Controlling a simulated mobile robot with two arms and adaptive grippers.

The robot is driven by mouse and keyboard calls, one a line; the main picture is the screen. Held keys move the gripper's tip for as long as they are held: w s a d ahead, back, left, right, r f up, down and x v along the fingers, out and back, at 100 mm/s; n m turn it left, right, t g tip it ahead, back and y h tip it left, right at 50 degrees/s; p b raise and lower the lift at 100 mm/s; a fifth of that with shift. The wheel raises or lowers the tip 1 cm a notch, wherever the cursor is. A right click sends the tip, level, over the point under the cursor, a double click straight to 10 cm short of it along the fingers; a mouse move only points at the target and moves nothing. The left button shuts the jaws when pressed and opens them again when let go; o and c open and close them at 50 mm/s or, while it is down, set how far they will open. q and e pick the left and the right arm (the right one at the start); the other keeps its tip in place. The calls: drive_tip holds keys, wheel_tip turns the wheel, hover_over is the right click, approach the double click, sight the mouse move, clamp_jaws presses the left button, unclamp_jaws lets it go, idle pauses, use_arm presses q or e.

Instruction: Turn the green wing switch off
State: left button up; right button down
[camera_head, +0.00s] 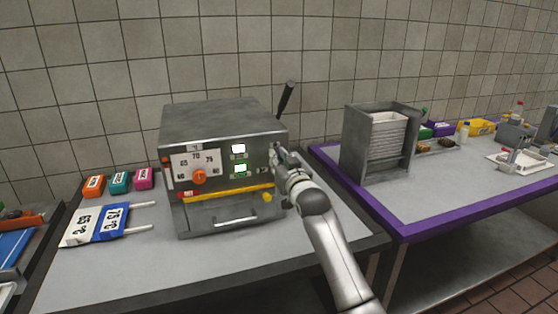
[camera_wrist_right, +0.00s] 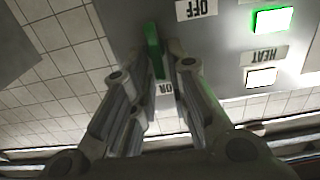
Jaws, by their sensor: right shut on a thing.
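The green wing switch (camera_wrist_right: 153,42) is on the front panel of a grey metal machine (camera_head: 225,122), near its right edge. In the right wrist view, where the labels are upside down, an OFF label (camera_wrist_right: 196,9) is beside it and another label (camera_wrist_right: 166,88) is partly hidden by my fingers. My right gripper (camera_wrist_right: 163,58) is shut on the switch, its fingertips on either side of the green wing. In the head view my right gripper (camera_head: 281,160) is at the panel's right edge and hides most of the switch. My left gripper is not in view.
A green-rimmed lamp (camera_head: 241,169) and a white lamp (camera_head: 238,150) glow on the panel beside an orange dial (camera_head: 199,176). A black lever (camera_head: 287,98) rises at the machine's right. A stack of trays in a rack (camera_head: 350,150) stands on the purple-edged table.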

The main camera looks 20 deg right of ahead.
drive_tip(key=n+p, duration=0.2)
drive_tip(key=n, duration=0.4)
drive_tip(key=a+f+n+p, duration=0.1)
drive_tip(key=n+p, duration=0.1)
drive_tip(key=n, duration=0.4)
drive_tip(key=a+f+n+p, duration=0.1)
drive_tip(key=n+p, duration=0.1)
drive_tip(key=n, duration=0.4)
idle(0.4)
idle(0.5)
drive_tip(key=c, duration=1.6)
unclamp_jaws()
drive_tip(key=shift+s, duration=0.1)
